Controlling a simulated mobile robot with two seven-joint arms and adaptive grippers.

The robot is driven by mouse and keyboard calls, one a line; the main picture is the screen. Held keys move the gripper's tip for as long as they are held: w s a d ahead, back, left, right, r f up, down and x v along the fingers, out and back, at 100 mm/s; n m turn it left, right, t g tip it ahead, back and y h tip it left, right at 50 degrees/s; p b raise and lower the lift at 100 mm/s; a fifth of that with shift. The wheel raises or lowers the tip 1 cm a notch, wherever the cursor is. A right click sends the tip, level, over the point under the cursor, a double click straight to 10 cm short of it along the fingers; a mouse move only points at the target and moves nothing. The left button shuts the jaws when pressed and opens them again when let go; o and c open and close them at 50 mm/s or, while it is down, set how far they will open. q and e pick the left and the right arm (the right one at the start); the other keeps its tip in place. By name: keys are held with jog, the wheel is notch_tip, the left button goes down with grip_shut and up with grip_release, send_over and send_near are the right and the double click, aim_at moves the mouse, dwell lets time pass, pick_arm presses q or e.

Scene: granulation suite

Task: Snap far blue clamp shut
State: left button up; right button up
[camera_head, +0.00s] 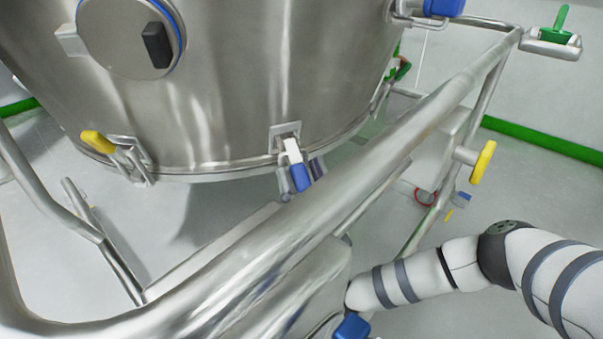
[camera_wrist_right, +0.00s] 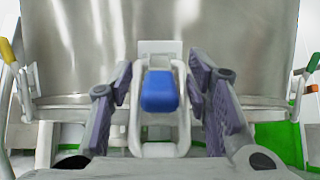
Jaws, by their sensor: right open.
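A blue-handled clamp (camera_head: 300,177) with a pale lever sits on the lower rim of the steel vessel (camera_head: 240,100). In the right wrist view its blue handle (camera_wrist_right: 160,91) is centred, with a pale metal loop (camera_wrist_right: 160,149) around and below it. My right gripper (camera_head: 303,173) is open, partly hidden behind the thick rail. Its two purple-grey fingers stand on either side of the blue handle, with visible gaps in the wrist view. Whether the clamp is latched cannot be told. My left gripper is not in view.
A thick steel rail (camera_head: 330,205) crosses in front of the clamp, and my right arm passes beneath it. A yellow-handled clamp (camera_head: 98,141) is on the rim to the left. A yellow knob (camera_head: 483,162) sticks out at right. Another blue handle (camera_head: 443,7) is at top right.

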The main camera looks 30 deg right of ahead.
jog(key=shift+w+r, duration=0.15)
grip_shut()
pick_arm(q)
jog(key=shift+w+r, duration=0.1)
